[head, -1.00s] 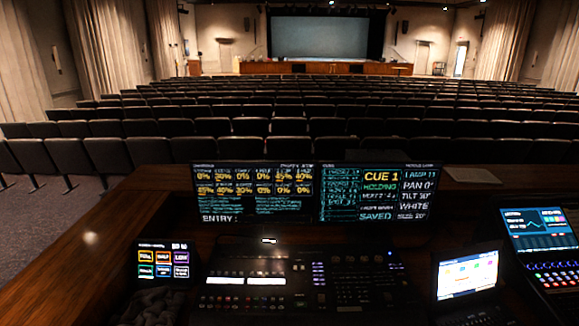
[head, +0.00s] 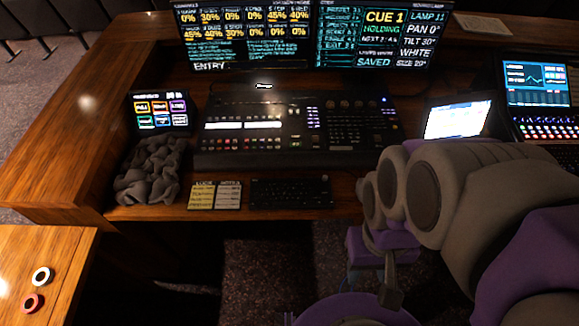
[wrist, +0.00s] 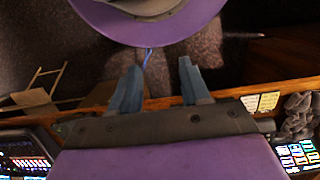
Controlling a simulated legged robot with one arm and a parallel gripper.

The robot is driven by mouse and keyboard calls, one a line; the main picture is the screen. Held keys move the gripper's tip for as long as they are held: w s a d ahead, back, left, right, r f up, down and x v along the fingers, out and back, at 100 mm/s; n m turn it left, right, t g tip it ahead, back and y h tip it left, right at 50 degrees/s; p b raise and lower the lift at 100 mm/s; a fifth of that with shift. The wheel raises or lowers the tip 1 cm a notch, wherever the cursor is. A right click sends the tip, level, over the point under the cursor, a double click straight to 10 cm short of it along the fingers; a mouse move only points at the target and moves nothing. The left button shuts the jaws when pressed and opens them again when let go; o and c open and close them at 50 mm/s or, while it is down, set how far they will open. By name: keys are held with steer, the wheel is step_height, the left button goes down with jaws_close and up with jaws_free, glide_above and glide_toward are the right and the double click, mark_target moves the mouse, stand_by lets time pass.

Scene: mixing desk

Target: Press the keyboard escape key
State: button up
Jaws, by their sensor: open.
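The black keyboard (head: 291,192) lies flat on the wooden desk in the head view, at the front edge below the mixing console. Its escape key is too small and dark to make out. My gripper (wrist: 160,66) shows in the wrist view with its two blue-grey fingers apart and nothing between them. The fingers point at the dark floor in front of the desk's wooden edge. I cannot see the keyboard clearly in the wrist view; my gripper's body covers much of the desk.
The console (head: 290,130) stands behind the keyboard. Left of the keyboard are yellow and white cue cards (head: 214,195), crumpled grey cloth (head: 150,172) and a small touch panel (head: 161,113). A laptop (head: 458,118) stands right. A side table (head: 60,255) holds two rings.

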jaws_close()
stand_by(0.3)
stand_by(1.3)
